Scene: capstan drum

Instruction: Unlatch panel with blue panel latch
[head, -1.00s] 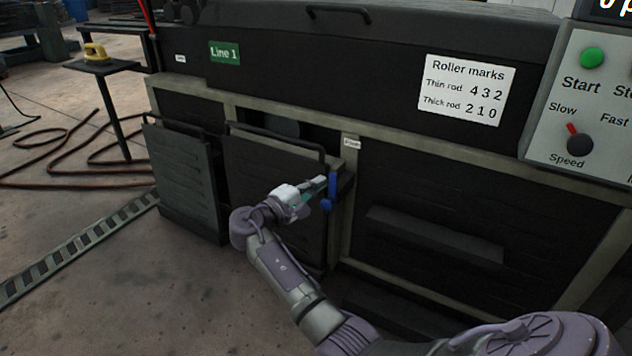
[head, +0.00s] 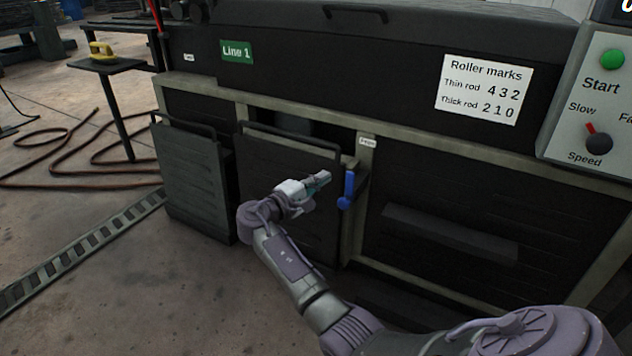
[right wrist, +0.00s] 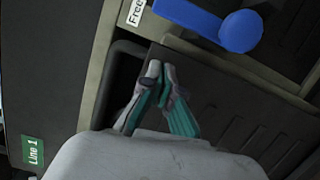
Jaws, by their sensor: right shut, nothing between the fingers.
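The blue panel latch (head: 348,190) is mounted at the right edge of a dark panel (head: 290,165) on the machine front; its handle stands roughly upright in the head view. In the right wrist view the blue latch (right wrist: 222,24) lies at the top, with its round knob to the right. My right gripper (head: 324,178) is just left of the latch, apart from it. In the right wrist view its fingertips (right wrist: 158,68) are together with nothing between them, in front of the dark panel. The panel's top edge leans out from the frame, with a dark gap behind. My left gripper is not in view.
A second dark panel (head: 190,180) with a top handle leans out at the left. A white label (head: 367,142) sits above the latch. A control box (head: 595,110) is at the right. A hose (head: 60,160) and small table (head: 108,65) stand left.

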